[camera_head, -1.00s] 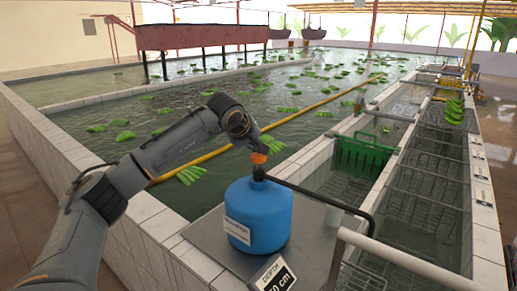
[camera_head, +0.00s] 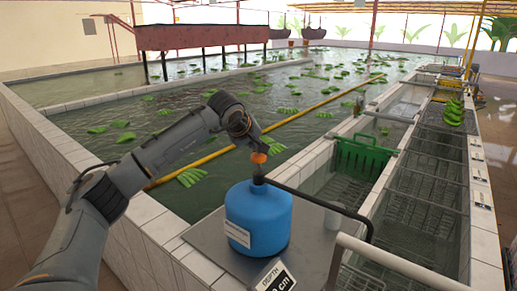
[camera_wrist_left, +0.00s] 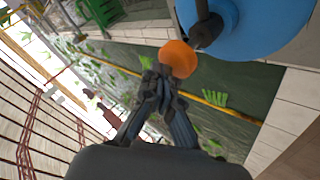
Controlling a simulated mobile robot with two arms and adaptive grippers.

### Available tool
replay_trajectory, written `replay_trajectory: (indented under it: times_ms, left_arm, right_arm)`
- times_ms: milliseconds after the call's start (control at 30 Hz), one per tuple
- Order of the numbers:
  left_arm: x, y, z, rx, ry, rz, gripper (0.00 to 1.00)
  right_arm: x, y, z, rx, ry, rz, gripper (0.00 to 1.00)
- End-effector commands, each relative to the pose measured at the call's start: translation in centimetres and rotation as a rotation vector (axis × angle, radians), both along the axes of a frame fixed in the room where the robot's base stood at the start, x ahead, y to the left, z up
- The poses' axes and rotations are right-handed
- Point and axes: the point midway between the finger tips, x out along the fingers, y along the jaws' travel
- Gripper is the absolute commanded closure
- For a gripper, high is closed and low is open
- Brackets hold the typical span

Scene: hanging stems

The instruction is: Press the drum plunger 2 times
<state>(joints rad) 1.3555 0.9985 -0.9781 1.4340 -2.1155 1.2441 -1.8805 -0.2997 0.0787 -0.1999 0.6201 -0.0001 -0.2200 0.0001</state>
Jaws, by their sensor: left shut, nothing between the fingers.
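The blue drum (camera_head: 259,215) stands upright on a grey metal plate and carries a white label. Its plunger has an orange knob (camera_head: 258,158) on a dark stem, with a dark bent spout running off to the right. In the left wrist view the knob (camera_wrist_left: 178,58) is just beyond my fingertips and the drum (camera_wrist_left: 262,24) is at the top right. My left gripper (camera_head: 258,147) is directly above the knob, pointing down, shut and empty (camera_wrist_left: 166,78). I cannot tell whether the fingertips touch the knob. My right gripper is not in view.
A depth sign (camera_head: 276,277) stands in front of the drum. A green crate (camera_head: 362,157) sits in the side channel. The water basin (camera_head: 215,135) with floating green bunches lies behind. A white rail (camera_head: 395,262) crosses the lower right.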

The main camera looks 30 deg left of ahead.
Motion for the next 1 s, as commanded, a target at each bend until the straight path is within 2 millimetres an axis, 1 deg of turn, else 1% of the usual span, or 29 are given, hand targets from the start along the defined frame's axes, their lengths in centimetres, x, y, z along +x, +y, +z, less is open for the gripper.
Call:
replay_trajectory:
  times_ms: [67,367,467,1000]
  left_arm:
    - [0.0,0.1,0.5,0.001,0.002,0.001,1.0]
    - [0.0,0.1,0.6,0.001,-0.001,0.002,1.0]
    - [0.0,0.1,0.9,0.0,-0.001,0.002,1.0]
    - [0.0,0.1,6.2,0.0,-0.004,0.001,1.0]
  right_arm:
    - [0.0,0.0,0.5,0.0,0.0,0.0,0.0]
    - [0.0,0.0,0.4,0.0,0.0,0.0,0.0]
    - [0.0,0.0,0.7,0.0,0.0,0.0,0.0]
    - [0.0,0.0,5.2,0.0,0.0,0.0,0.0]
